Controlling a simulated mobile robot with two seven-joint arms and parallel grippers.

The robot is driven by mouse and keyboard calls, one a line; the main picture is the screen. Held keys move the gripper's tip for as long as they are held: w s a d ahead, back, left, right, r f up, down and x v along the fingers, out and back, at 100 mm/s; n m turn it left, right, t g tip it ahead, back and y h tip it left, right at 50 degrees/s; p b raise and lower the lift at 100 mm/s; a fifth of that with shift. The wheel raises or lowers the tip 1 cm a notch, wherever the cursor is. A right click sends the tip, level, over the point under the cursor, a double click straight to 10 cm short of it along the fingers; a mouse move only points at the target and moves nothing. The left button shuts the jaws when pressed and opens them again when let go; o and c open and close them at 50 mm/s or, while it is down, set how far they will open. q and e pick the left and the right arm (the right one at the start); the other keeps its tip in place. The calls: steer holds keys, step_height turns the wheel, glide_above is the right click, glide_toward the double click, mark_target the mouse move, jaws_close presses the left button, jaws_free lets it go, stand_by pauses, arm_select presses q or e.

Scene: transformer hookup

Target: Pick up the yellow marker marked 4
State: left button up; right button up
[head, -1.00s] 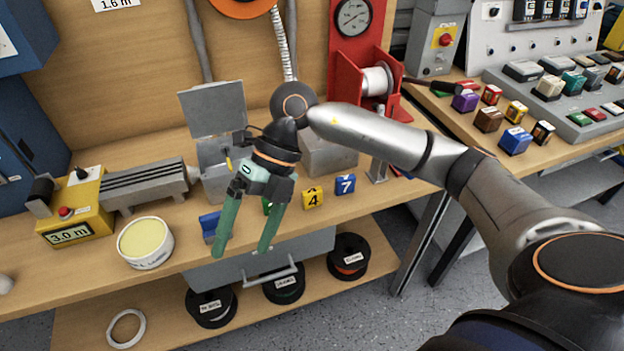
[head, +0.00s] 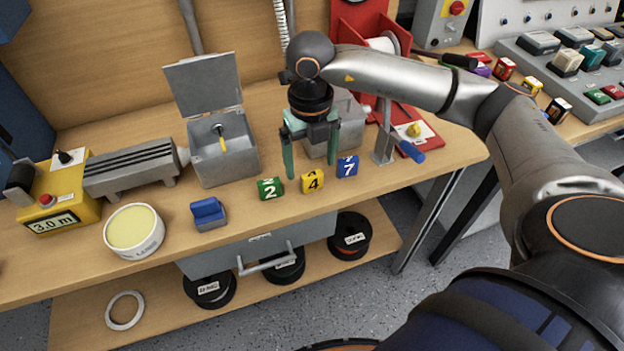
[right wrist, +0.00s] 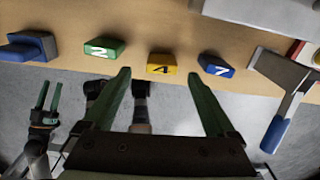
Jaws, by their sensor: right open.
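The yellow marker with a black 4 (head: 313,182) stands on the workbench near its front edge, between the green marker 2 (head: 270,189) and the blue marker 7 (head: 347,167). My right gripper (head: 311,168) is open and empty, pointing down just behind and above the yellow marker. In the right wrist view the yellow marker (right wrist: 162,64) shows between the open fingertips (right wrist: 158,73); I see no contact. My left gripper (right wrist: 48,96) shows only at the left of the right wrist view, with its fingers apart and nothing between them.
A blue-and-grey block (head: 208,214) and a round yellow-topped tin (head: 134,231) stand to the left. An open grey box (head: 222,150) is behind. A grey stand (head: 384,145) and a blue-handled tool (head: 411,151) are to the right. A drawer (head: 262,247) is below the bench edge.

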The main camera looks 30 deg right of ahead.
mark_target(312, 174)
step_height(312, 174, down, 5)
steer(key=shift+d+r, duration=0.1)
steer(key=c, duration=1.4)
